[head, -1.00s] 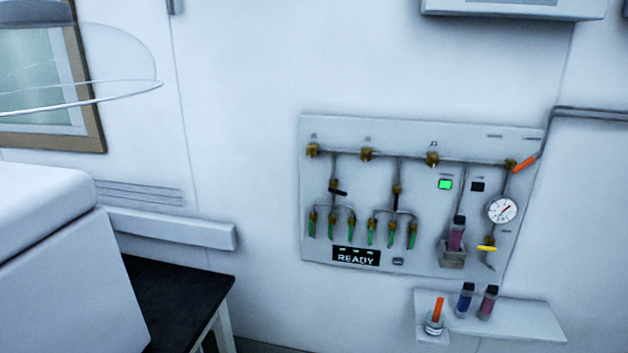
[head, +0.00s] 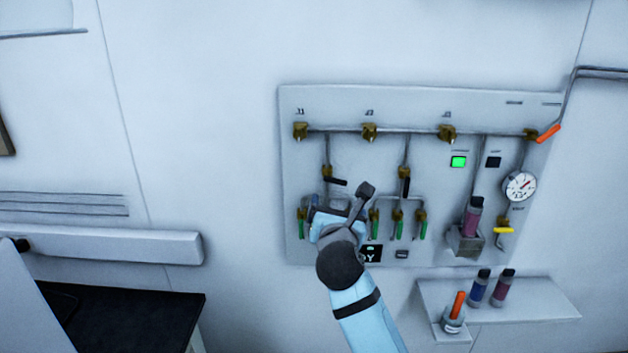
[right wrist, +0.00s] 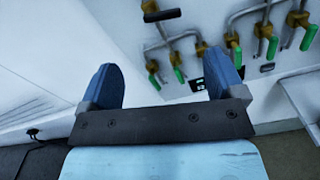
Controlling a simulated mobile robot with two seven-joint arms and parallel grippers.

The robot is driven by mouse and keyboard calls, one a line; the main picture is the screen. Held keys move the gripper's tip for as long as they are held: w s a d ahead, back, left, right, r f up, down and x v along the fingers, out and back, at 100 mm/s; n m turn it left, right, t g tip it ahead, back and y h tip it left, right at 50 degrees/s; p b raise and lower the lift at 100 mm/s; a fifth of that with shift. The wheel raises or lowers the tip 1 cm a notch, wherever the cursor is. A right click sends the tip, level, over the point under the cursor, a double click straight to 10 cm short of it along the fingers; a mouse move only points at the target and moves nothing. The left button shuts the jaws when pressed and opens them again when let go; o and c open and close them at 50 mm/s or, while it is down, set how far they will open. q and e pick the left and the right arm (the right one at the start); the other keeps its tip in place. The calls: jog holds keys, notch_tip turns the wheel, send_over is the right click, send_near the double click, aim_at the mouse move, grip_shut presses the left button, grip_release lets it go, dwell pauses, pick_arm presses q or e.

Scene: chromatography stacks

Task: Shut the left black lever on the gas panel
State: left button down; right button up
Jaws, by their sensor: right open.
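The gas panel (head: 300,100) hangs on the wall. Its left black lever (head: 336,182) points right, crosswise to its vertical pipe, just above my right gripper (head: 328,208) in the head view. The lever also shows at the top of the right wrist view (right wrist: 162,15), beyond the gap between my blue fingers (right wrist: 163,75). My right gripper is open and empty, apart from the lever. The other black lever (head: 405,187) hangs vertically, in line with its pipe. My left gripper is out of view.
Green-handled valves (head: 398,229) line the panel's lower part, some hidden by my right arm. An orange lever (head: 548,133), a gauge (head: 519,186) and a yellow lever (head: 504,230) are on the right. A shelf (head: 545,309) with vials stands out below. A dark table (head: 120,315) is lower left.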

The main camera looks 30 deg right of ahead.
aim_at(336, 182)
jog(key=p+x, duration=0.1)
jog(key=x, duration=1.2)
jog(key=shift+d+p, duration=0.3)
jog(key=shift+c, duration=0.2)
